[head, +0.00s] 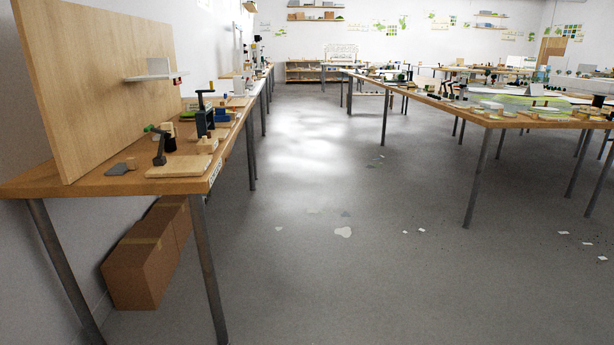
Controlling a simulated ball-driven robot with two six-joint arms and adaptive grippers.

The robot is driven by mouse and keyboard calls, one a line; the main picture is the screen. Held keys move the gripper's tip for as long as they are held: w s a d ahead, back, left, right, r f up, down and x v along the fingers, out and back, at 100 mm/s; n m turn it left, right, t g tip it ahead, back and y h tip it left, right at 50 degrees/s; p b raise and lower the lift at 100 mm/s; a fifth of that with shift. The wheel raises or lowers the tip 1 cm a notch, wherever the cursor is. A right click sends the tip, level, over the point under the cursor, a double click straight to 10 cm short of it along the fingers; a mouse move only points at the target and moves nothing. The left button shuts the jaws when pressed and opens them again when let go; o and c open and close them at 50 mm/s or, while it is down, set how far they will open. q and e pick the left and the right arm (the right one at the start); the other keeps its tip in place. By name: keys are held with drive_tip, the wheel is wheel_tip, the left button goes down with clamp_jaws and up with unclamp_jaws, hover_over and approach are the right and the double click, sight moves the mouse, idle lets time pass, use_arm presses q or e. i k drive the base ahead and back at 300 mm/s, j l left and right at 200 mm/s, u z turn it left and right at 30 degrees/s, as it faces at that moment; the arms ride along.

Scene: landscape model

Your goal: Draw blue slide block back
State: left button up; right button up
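A small blue piece (222,117) lies on the long wooden bench (75,181) along the left wall, behind a dark upright device (204,119). It is too small and partly covered for me to tell whether it is the blue slide block. Neither of my grippers is in view.
A wide grey floor aisle (330,200) is open ahead. Paper scraps (343,232) lie on it. A model-covered table (480,116) stands on the right. Cardboard boxes (140,262) sit under the left bench, whose metal legs (209,265) reach the aisle. Shelves (303,71) stand far back.

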sight(221, 116)
drive_tip(key=i, duration=2.6)
